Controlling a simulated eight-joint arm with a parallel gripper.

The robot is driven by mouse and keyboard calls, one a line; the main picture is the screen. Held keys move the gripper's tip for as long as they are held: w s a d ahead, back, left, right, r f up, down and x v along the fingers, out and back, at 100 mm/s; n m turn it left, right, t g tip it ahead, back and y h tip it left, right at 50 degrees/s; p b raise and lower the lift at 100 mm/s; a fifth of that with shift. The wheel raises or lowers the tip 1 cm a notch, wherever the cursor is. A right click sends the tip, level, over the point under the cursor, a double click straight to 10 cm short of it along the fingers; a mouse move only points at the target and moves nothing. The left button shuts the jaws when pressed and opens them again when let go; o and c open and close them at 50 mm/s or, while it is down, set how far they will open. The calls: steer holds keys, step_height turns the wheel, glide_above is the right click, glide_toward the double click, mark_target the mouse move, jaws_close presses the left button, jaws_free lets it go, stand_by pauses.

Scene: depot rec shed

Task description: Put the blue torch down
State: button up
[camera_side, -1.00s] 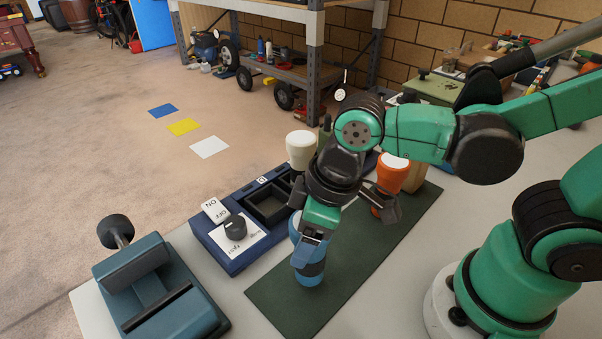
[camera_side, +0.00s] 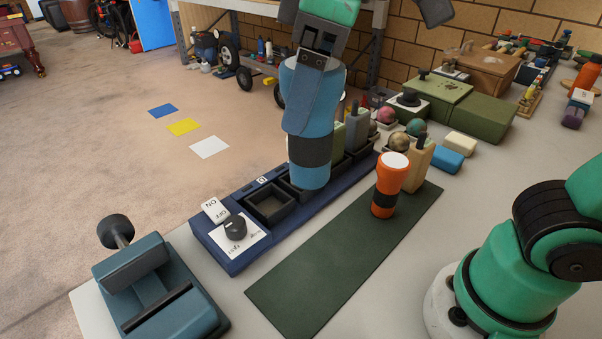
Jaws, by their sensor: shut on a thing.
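The blue torch (camera_side: 309,172), with a dark band round its middle, hangs upright from my gripper (camera_side: 315,100) in the upper middle of the view. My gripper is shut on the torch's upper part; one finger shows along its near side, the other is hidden. The torch is raised, clear of the dark green mat (camera_side: 310,285). In the picture it overlaps the navy charging rack (camera_side: 235,255); I cannot tell exactly what lies beneath it. It hides part of the rack's row of black sockets.
An orange torch (camera_side: 390,185) stands on the mat's far part, beside a tan block (camera_side: 418,165). One rack socket (camera_side: 270,203) is empty; handheld radios (camera_side: 357,128) stand farther along. A teal vice (camera_side: 160,290) sits front left. The mat's near part is clear.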

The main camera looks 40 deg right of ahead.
steer(key=w+d+r, duration=0.1)
steer(key=w+d, duration=0.1)
steer(key=w, duration=0.5)
steer(key=w+d, duration=0.3)
steer(key=w, duration=0.4)
step_height(320, 180, down, 20)
steer(key=shift+r+m, duration=0.15)
steer(key=shift+m, duration=0.15)
steer(key=shift+a, duration=0.1)
steer(key=o, duration=1.4)
steer(key=shift+o, duration=0.2)
